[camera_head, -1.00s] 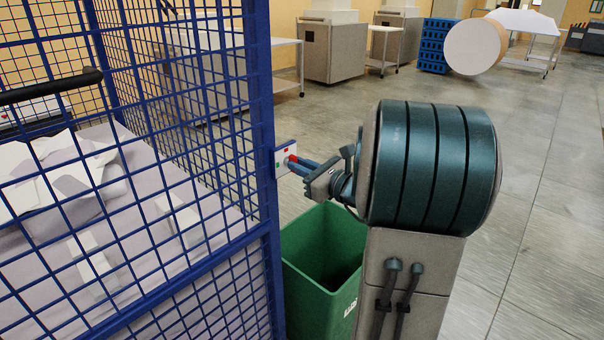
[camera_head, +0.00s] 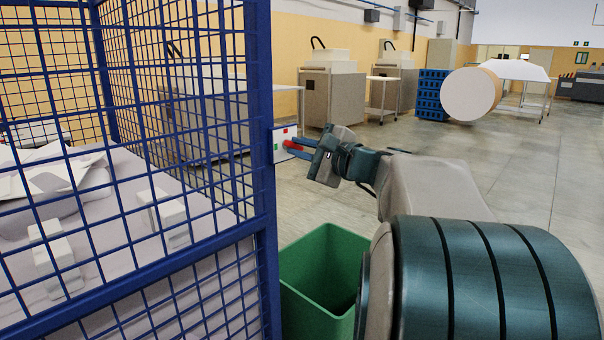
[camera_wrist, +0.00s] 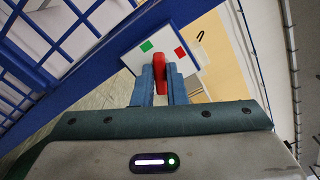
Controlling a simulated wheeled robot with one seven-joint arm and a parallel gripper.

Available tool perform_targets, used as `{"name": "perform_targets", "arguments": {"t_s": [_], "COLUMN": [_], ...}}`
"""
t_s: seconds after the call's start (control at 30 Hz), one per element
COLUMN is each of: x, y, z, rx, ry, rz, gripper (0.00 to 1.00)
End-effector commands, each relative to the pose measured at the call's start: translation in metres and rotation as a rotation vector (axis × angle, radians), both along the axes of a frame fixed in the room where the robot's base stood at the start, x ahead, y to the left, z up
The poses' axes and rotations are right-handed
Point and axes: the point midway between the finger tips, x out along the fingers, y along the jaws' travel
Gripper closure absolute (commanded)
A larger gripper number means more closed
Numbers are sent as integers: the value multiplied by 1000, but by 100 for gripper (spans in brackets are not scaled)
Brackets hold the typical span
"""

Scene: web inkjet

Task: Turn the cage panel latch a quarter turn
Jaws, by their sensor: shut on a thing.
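The latch is a red handle (camera_wrist: 160,72) on a white plate (camera_wrist: 135,60) with a green square and a red square. The plate (camera_head: 284,144) is fixed to the blue post of the cage panel (camera_head: 262,120). My gripper (camera_wrist: 161,85) has its two blue fingers on either side of the red handle, shut on it. In the head view my gripper (camera_head: 293,151) reaches the plate from the right, and a little red shows between the fingers. In the wrist view the handle stands nearly upright, between the two squares.
A green open bin (camera_head: 325,262) stands on the floor below the latch. White paper (camera_head: 60,180) and white blocks (camera_head: 165,218) lie inside the cage. A large paper roll (camera_head: 470,95), a blue crate stack (camera_head: 432,95) and grey machines stand farther back. The floor at right is clear.

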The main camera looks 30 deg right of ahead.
Motion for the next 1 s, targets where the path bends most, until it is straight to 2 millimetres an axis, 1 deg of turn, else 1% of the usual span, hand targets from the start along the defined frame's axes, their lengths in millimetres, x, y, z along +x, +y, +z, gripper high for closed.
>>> {"name": "perform_targets", "arguments": {"t_s": [0.03,0.3,0.5,0.7,1.0], "x": [0,0,0,0,0], "y": [1,1,1,1,1], "z": [-9,-9,-7,-5,-3], "rx": [-45,-262,-383,-458,-497], "ry": [-19,-96,-140,-166,-180], "rz": [1,1,1,1,1], "gripper": [100,100,100,100,100]}}
